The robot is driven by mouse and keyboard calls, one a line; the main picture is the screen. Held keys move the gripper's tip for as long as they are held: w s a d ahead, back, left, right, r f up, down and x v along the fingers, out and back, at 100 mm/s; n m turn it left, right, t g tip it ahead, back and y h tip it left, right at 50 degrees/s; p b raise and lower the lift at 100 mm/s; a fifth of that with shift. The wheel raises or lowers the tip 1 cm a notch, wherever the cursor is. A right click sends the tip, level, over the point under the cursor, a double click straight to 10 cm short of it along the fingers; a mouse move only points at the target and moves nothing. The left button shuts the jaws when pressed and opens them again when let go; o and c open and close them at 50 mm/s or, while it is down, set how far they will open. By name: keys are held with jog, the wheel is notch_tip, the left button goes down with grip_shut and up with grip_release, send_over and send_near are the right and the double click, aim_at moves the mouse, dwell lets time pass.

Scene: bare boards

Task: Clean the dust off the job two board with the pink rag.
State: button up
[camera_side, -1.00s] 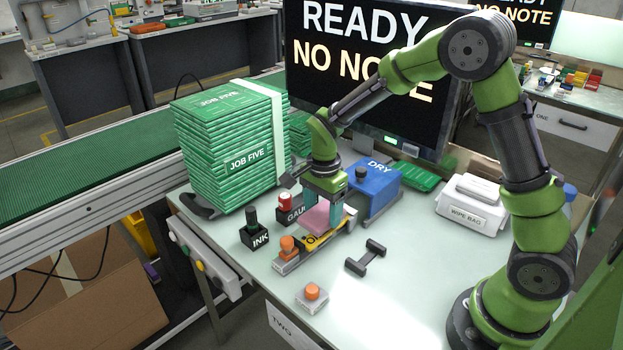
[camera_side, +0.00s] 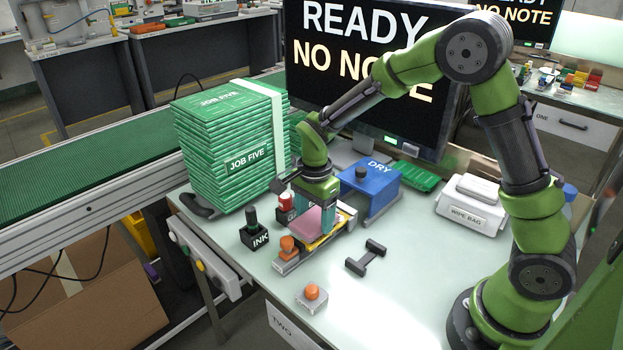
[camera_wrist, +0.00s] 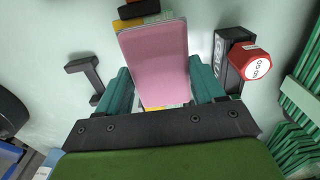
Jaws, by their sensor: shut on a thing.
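My gripper (camera_side: 316,218) is shut on the pink rag (camera_side: 311,221), a flat pink block between its teal fingers. In the wrist view the rag (camera_wrist: 155,62) sticks out past my gripper (camera_wrist: 160,92). The rag is low over a yellow board (camera_side: 333,238) in a holder on the bench. The yellow shows in the wrist view (camera_wrist: 150,19) at the rag's far end, largely covered by it. I cannot tell whether the rag touches the board. No job two label is readable on it, and dust cannot be made out.
An ink pot (camera_side: 253,233) stands left of the holder, and a red-topped gauge pot (camera_side: 285,203) behind it. The blue DRY box (camera_side: 371,191) is close behind right. The JOB FIVE stack (camera_side: 228,150) stands left.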

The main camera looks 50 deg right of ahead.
dwell(0.4)
jog(key=shift+d, duration=1.35)
jog(key=shift+a, duration=0.2)
jog(key=shift+a, duration=1.15)
jog(key=shift+d, duration=0.1)
jog(key=shift+d+f, duration=0.1)
jog(key=shift+d, duration=1.15)
jog(key=shift+a+r, duration=0.2)
jog(key=shift+a, duration=0.1)
jog(key=shift+a, duration=1.05)
